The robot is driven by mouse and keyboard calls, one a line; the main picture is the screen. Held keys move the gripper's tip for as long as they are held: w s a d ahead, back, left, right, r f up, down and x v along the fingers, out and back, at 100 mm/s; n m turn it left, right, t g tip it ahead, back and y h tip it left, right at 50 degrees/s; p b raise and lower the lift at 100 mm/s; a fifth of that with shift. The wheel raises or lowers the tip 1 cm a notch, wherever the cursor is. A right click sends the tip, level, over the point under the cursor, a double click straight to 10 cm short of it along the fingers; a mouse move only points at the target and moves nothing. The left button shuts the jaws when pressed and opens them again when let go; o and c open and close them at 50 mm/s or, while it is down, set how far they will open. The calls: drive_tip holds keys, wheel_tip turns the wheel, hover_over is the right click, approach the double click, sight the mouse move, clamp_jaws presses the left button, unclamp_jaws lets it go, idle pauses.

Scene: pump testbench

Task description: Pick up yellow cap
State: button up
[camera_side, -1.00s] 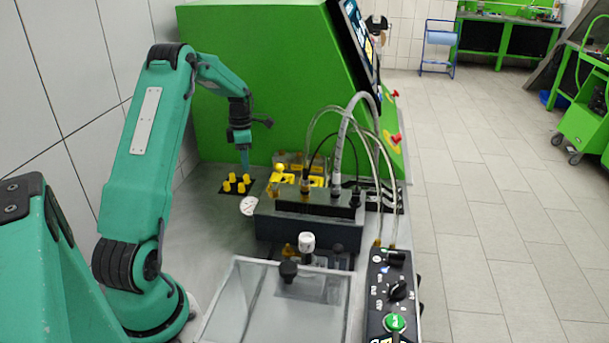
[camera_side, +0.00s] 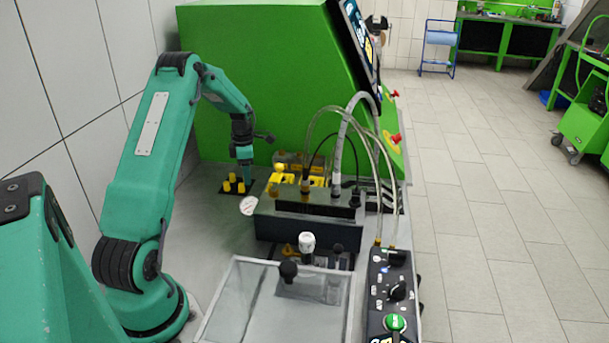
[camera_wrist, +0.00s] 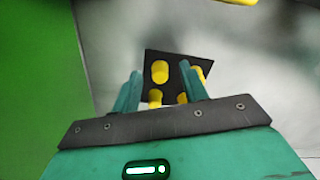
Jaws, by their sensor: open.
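Several yellow caps stand on a small black plate (camera_side: 224,190) on the bench; one yellow cap (camera_side: 241,187) shows at the front of the group in the side view. My gripper (camera_side: 246,180) is low over the plate, pointing down, and hides part of the group. In the wrist view my gripper (camera_wrist: 158,88) is open, with one yellow cap (camera_wrist: 160,71) between and beyond the fingertips. Another cap (camera_wrist: 155,97) shows nearer, between the fingers. The right finger partly covers caps on that side. I cannot tell whether a finger touches any cap.
A round white gauge (camera_side: 249,206) lies close to the plate. The dark pump block (camera_side: 305,222) with hoses stands to the right, with yellow parts (camera_side: 283,178) behind it. The green cabinet (camera_side: 255,80) rises behind. A clear-lidded box (camera_side: 250,300) is in front.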

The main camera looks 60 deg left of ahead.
drive_tip(key=shift+c, duration=0.2)
clamp_jaws()
drive_tip(key=shift+r, duration=0.1)
drive_tip(key=shift+r, duration=0.35)
wheel_tip(320, 180, up, 3)
drive_tip(key=w+d+r, duration=0.3)
drive_tip(key=d+r, duration=0.4)
drive_tip(key=d, duration=0.4)
drive_tip(key=shift+d, duration=0.2)
drive_tip(key=shift+r, duration=0.2)
